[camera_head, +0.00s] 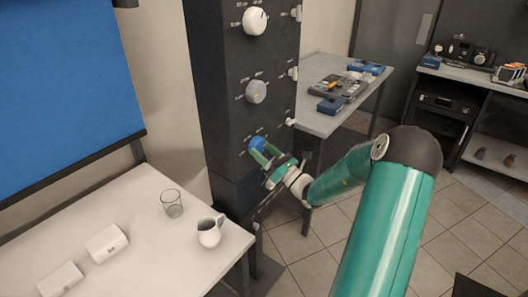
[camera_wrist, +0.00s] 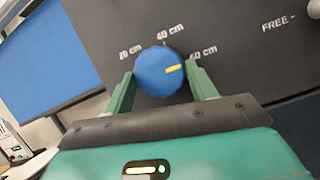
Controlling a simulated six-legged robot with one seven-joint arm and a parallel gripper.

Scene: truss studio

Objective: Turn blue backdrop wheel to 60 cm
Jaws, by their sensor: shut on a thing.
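The blue wheel (camera_wrist: 152,78) sits on the front of the dark column, with labels 20 cm, 40 cm and 60 cm around it. Its yellow mark points right and slightly up, close to the 60 cm label (camera_wrist: 203,50) and a little below it. In the head view the wheel (camera_head: 257,144) is the lowest knob, partly covered by my gripper. My gripper (camera_wrist: 162,76) is shut on the wheel, one green finger on each side. It also shows in the head view (camera_head: 264,156). The blue backdrop (camera_head: 62,85) hangs at the left.
A white table (camera_head: 145,240) at the lower left holds a glass (camera_head: 172,204), a white jug (camera_head: 209,232) and two white boxes. A grey table (camera_head: 318,122) with devices stands behind the column.

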